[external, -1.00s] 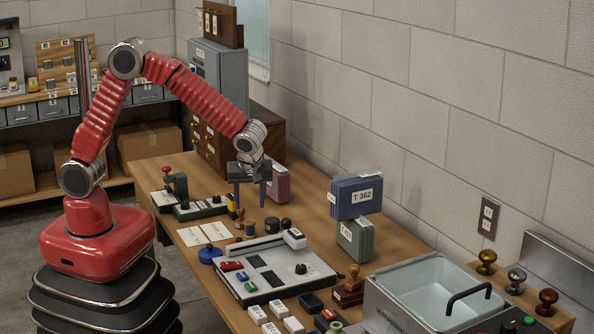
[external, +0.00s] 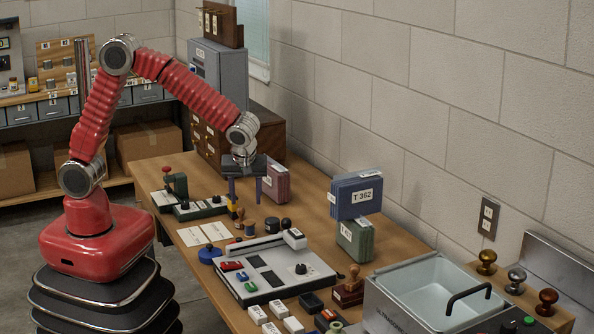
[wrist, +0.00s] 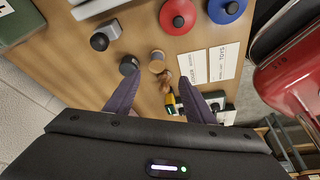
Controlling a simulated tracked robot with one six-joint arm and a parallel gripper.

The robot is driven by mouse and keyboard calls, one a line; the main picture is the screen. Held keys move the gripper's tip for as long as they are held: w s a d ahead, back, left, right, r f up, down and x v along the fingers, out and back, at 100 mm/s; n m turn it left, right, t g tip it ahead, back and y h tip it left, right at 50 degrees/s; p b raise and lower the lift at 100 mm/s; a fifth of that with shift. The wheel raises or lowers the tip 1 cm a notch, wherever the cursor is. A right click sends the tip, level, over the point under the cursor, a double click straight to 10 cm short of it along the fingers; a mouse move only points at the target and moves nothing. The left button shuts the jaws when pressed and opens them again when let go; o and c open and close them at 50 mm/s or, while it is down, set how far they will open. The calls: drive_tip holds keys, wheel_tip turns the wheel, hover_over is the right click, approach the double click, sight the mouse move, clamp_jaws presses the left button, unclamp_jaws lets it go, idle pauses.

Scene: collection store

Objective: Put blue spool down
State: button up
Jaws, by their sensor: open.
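The blue spool (external: 250,228), small with tan wooden ends, stands upright on the wooden table in the external view. In the wrist view its round tan top (wrist: 157,65) shows between and just beyond my fingertips. My gripper (external: 249,203) is open and empty, above and behind the spool, with its two fingers apart and pointing down. In the wrist view my gripper (wrist: 156,88) has one finger on each side, and neither touches the spool.
A dark round object (wrist: 129,65) stands close left of the spool in the wrist view. A yellow-and-black item (wrist: 171,103) lies on the other side. White cards (external: 203,234), a grey device (external: 275,292) and blue box (external: 356,196) are nearby.

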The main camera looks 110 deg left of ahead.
drive_tip(key=s+d+r+m+t+h, duration=0.2)
drive_tip(key=s+d+r+m+t, duration=0.1)
drive_tip(key=s+d+r+m, duration=0.4)
drive_tip(key=s+d+r+m+t+h, duration=0.1)
drive_tip(key=s+d+r+m+t, duration=0.3)
drive_tip(key=s+d+r+m, duration=0.4)
drive_tip(key=s+d+m, duration=0.3)
drive_tip(key=d+m, duration=0.2)
drive_tip(key=m, duration=0.2)
drive_tip(key=shift+s+r+h, duration=0.15)
drive_tip(key=shift+s+h, duration=0.05)
drive_tip(key=shift+h, duration=0.2)
